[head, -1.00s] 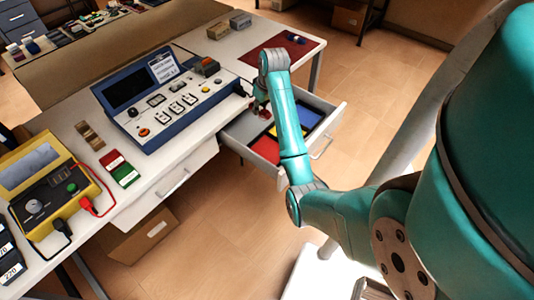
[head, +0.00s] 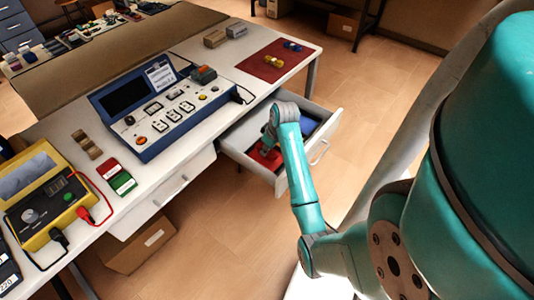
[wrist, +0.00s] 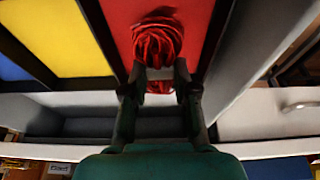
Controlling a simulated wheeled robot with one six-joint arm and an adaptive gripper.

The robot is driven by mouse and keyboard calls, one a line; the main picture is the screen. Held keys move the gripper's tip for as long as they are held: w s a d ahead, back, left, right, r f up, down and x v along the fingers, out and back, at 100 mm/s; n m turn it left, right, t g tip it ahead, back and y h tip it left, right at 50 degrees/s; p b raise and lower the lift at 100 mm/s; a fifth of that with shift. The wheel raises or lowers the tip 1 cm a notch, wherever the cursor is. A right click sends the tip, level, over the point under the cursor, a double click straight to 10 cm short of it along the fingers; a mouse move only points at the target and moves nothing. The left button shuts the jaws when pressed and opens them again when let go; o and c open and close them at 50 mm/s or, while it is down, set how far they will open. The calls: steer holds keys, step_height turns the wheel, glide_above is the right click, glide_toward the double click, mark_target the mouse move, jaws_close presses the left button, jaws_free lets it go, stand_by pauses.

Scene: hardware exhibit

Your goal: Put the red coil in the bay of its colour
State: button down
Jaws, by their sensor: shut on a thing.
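The red coil (wrist: 157,40) shows in the wrist view between the fingertips of my gripper (wrist: 160,78), which is shut on it. The coil is over or in the red bay (wrist: 198,22) of the open drawer; I cannot tell whether it touches the floor of the bay. In the head view my gripper (head: 268,143) is low in the drawer (head: 238,151), at the red bay (head: 265,158). The arm hides most of the coil and the yellow bay there.
The yellow bay (wrist: 55,32) and blue bay (wrist: 12,70) lie beside the red one, with dark dividers between. A blue coil (head: 293,45) and a yellow coil (head: 275,62) lie on the red mat (head: 256,66). A blue instrument console (head: 150,128) stands on the bench near the drawer.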

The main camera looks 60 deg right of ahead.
mark_target(269, 152)
steer(key=shift+f, duration=1.45)
steer(key=shift+f, duration=0.25)
steer(key=shift+f, duration=0.25)
steer(key=c, duration=0.9)
jaws_free()
steer(key=shift+s+a+f, duration=0.15)
steer(key=shift+f, duration=0.05)
steer(key=shift+r, duration=0.3)
steer(key=v, duration=1.2)
steer(key=shift+r, duration=0.4)
